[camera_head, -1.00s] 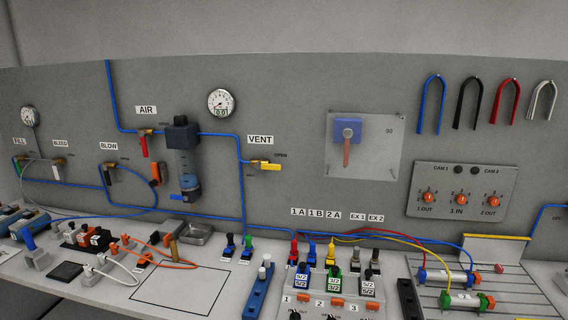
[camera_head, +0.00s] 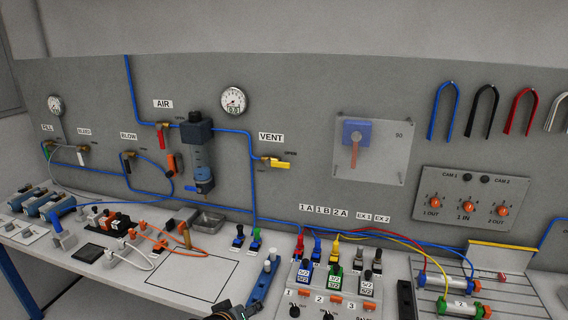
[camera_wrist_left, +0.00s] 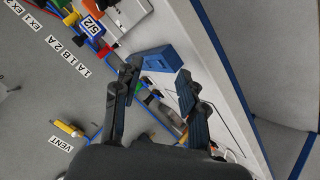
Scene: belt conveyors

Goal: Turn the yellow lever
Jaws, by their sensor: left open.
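The yellow lever (camera_head: 279,163) is on a brass valve on the grey wall panel under the VENT label, beside the word OPEN. It points right, roughly level, in the head view. In the left wrist view, the yellow lever (camera_wrist_left: 68,128) is at the lower left, outside the fingers. My left gripper (camera_wrist_left: 158,78) is open, with its two dark fingers apart and nothing held. It is apart from the lever. A dark part of my left arm shows at the bottom edge of the head view. My right gripper is not in view.
A blue tube runs down the panel just left of the VENT valve. Below, the bench holds a blue block (camera_head: 264,283), plug connectors (camera_head: 256,240), a metal tray (camera_head: 207,221) and a valve station (camera_head: 333,276). The panel around the lever is mostly clear.

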